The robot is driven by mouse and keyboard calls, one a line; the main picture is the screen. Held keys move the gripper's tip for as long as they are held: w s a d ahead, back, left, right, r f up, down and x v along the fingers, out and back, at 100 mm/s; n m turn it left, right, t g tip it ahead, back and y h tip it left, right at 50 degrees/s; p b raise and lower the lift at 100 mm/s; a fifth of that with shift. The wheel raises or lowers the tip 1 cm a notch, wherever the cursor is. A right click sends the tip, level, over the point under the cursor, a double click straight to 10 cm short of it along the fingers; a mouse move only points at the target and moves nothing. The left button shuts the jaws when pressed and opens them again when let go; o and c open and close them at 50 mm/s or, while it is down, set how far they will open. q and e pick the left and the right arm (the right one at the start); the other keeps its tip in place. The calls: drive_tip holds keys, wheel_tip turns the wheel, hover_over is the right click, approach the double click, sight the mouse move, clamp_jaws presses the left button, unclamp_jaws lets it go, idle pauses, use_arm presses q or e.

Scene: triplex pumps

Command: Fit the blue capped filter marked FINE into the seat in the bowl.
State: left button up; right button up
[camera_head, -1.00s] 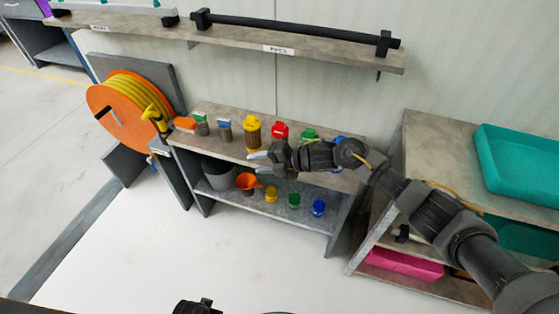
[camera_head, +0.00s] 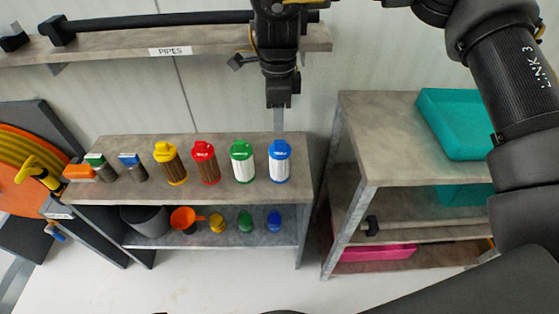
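The blue capped filter (camera_head: 280,163) stands upright on the top board of the middle shelf, at the right end of a row of filters. It has a white body; any marking on it is too small to read. My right gripper (camera_head: 279,120) points down above and behind its cap as seen here, with a light finger tip close to the cap. I see the fingers edge-on, so their opening is hidden, and I cannot tell whether they touch the cap. The bowl and its seat are not in view. My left gripper is not in view.
Beside it stand green (camera_head: 242,162), red (camera_head: 205,163) and yellow (camera_head: 171,163) capped filters. Small capped jars (camera_head: 132,168) stand further left. Below are a grey bucket (camera_head: 145,220) and orange funnel (camera_head: 186,217). A bench with a teal tray (camera_head: 455,130) is right. The PIPES shelf (camera_head: 120,44) is above.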

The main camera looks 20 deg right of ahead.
sight(280, 141)
wheel_tip(280, 141, down, 2)
drive_tip(key=shift+f, duration=0.15)
drive_tip(key=f, duration=0.3)
drive_tip(key=f+b, duration=0.1)
drive_tip(key=f, duration=0.1)
drive_tip(key=shift+d, duration=0.25)
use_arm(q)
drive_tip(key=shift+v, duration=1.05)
use_arm(e)
drive_tip(key=shift+f, duration=0.1)
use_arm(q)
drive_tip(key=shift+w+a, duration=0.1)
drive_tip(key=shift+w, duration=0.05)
use_arm(e)
drive_tip(key=c, duration=0.7)
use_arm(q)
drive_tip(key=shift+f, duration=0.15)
use_arm(e)
clamp_jaws()
